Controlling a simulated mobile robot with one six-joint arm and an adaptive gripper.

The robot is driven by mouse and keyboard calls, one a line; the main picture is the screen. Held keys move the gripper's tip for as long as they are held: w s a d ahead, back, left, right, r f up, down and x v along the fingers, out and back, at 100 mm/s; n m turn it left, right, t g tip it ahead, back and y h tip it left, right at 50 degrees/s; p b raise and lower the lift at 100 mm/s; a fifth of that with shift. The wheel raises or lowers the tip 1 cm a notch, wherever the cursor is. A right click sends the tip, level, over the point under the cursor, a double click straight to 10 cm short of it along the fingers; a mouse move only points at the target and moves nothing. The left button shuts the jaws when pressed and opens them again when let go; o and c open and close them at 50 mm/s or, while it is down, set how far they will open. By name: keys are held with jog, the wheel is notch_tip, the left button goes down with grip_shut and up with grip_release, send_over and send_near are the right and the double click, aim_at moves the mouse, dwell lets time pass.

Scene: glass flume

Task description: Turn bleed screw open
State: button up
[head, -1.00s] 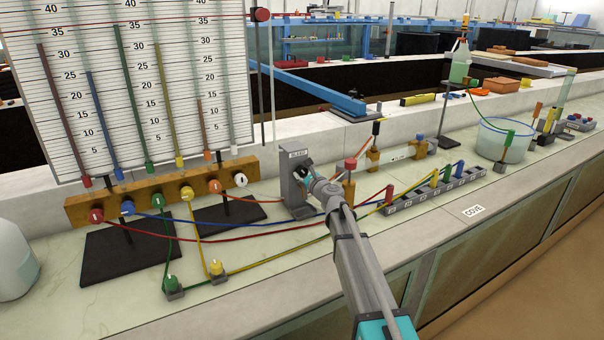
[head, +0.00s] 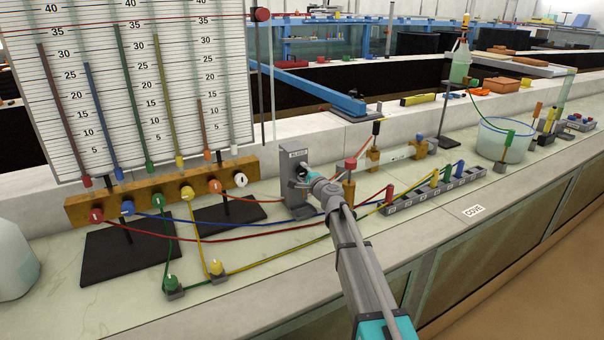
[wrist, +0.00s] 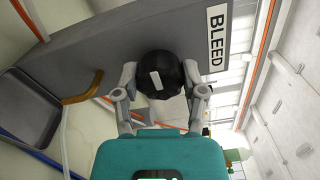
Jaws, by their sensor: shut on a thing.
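The bleed screw is a round black knob with a white mark (wrist: 160,80), on the face of a grey upright block (head: 294,162) labelled BLEED. In the wrist view the block (wrist: 110,50) runs across the top, with the BLEED label to the right of the knob. My gripper (wrist: 160,90) has one finger on each side of the knob and is shut on it. In the head view my gripper (head: 308,178) is at the front of the block and hides the knob.
Left of the block, a wooden manifold (head: 150,197) carries coloured knobs below a tube board. Red, blue and yellow tubes run across the bench near my arm. A grey connector rack (head: 435,190) lies to the right. The front bench edge is mostly clear.

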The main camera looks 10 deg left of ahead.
jog(key=n, duration=0.6)
jog(key=shift+s+a, duration=0.1)
jog(key=shift+s, duration=0.1)
jog(key=shift+n, duration=0.3)
jog(key=o, duration=1.1)
jog(key=shift+w, duration=0.1)
jog(key=shift+o, duration=0.2)
jog(key=v, duration=1.2)
jog(key=shift+f, duration=0.1)
